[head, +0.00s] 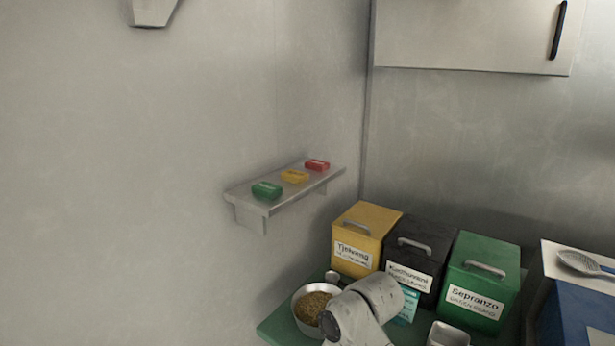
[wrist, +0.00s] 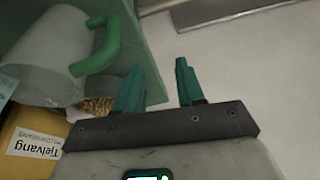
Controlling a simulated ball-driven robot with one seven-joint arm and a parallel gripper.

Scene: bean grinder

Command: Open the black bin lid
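The black bin (head: 432,234) stands between a yellow bin (head: 372,217) and a green bin (head: 490,252) in the head view. Its lid is shut and has a grey handle (head: 414,245) on top; a white label is on its front. My gripper (wrist: 160,65) shows in the wrist view, its two teal fingers apart with nothing between them. The black bin does not show in the wrist view, where the yellow bin's label (wrist: 34,143) is at lower left. My arm hides part of the area in front of the bins in the head view.
A bowl of beans (head: 312,303) sits on the green counter surface (head: 275,328) left of my arm. A pale jug with a green handle (wrist: 102,50) is left of my fingers. A teal packet (head: 405,306) leans before the black bin. A wall shelf (head: 270,209) holds three coloured blocks.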

